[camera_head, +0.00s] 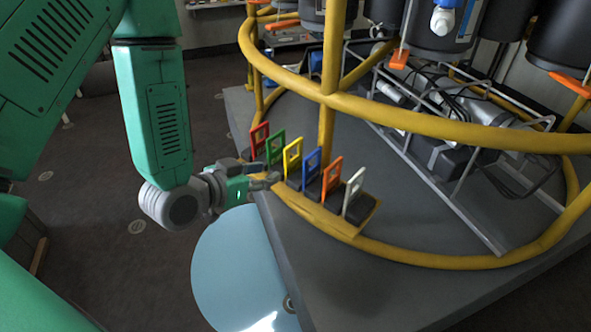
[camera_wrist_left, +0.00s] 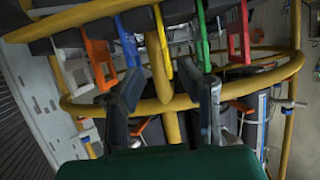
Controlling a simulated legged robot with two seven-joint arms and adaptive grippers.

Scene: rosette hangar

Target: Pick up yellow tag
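The yellow tag (camera_head: 288,162) is a flat plate with a square hole, standing upright in a dark holder in a row of coloured tags. It stands between the green tag (camera_head: 275,148) and the blue tag (camera_head: 311,166). In the left wrist view the yellow tag (camera_wrist_left: 162,40) appears edge-on at the top, roughly centred between my fingers. My left gripper (camera_head: 268,179) is beside the row, close to the yellow tag. The wrist view shows its fingers (camera_wrist_left: 165,82) apart with no tag held; contact is not visible. My right gripper is not in view.
The red tag (camera_head: 259,138), orange tag (camera_head: 332,176) and white tag (camera_head: 354,190) share the wooden strip (camera_head: 338,226). A yellow tubular frame (camera_head: 440,260) with an upright post surrounds the row on a grey platform (camera_head: 330,285). A pale blue disc (camera_head: 235,265) lies below its edge.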

